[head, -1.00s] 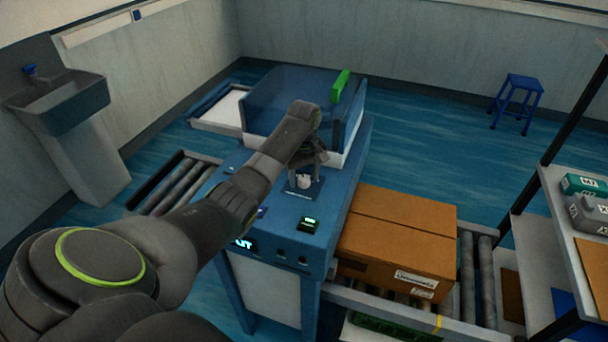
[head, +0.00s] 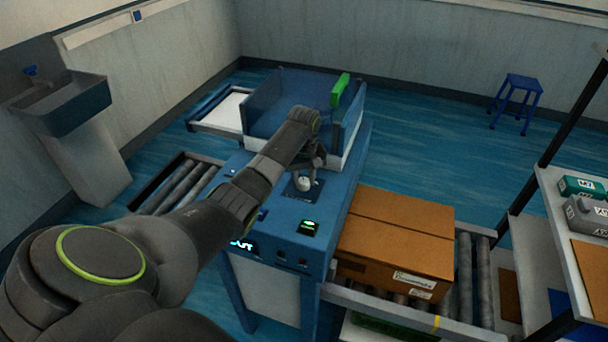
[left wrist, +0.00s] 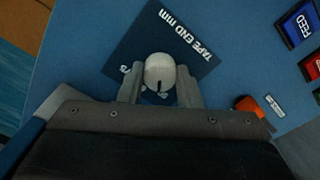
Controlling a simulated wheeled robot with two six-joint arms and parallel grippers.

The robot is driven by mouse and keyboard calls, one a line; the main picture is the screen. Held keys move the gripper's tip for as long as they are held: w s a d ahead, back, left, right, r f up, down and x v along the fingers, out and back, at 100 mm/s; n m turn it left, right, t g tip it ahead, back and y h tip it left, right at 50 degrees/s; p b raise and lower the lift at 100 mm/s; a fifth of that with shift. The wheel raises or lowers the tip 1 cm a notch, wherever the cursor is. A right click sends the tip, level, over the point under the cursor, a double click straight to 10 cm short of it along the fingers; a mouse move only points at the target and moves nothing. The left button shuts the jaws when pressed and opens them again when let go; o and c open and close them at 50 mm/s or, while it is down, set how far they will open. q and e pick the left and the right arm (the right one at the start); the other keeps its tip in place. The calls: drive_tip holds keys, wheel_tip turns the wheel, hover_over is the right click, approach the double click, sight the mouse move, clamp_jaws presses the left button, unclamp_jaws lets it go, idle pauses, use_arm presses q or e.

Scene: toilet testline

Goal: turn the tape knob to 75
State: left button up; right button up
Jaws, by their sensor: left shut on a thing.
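The tape knob (left wrist: 159,72) is a small pale round knob with a dark pointer mark. It sits on a dark square plate lettered "TAPE END mm" (left wrist: 182,40) on the blue machine top. In the left wrist view my left gripper (left wrist: 160,84) has one finger on each side of the knob and is shut on it. The fingers hide part of the scale, so the full numbers cannot be read. In the head view the knob (head: 303,184) shows below my left gripper (head: 308,172). My right gripper is not in view.
The blue machine (head: 275,215) carries a lit green display (head: 308,227) and front switches. A cardboard box (head: 398,235) stands on rollers to its right. A clear blue guard with a green block (head: 340,90) rises behind. An orange part (left wrist: 248,105) and labelled buttons (left wrist: 299,22) lie near the knob.

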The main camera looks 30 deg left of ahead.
use_arm(q)
drive_tip(key=m+p, duration=0.3)
drive_tip(key=m, duration=0.1)
drive_tip(key=shift+r, duration=0.2)
drive_tip(key=m+p, duration=0.2)
drive_tip(key=m, duration=0.6)
drive_tip(key=shift+f+m+p, duration=0.1)
drive_tip(key=shift+m+p, duration=0.2)
drive_tip(key=shift+p, duration=0.1)
drive_tip(key=shift+w+m, duration=0.1)
drive_tip(key=shift+m, duration=1.4)
drive_tip(key=o, duration=1)
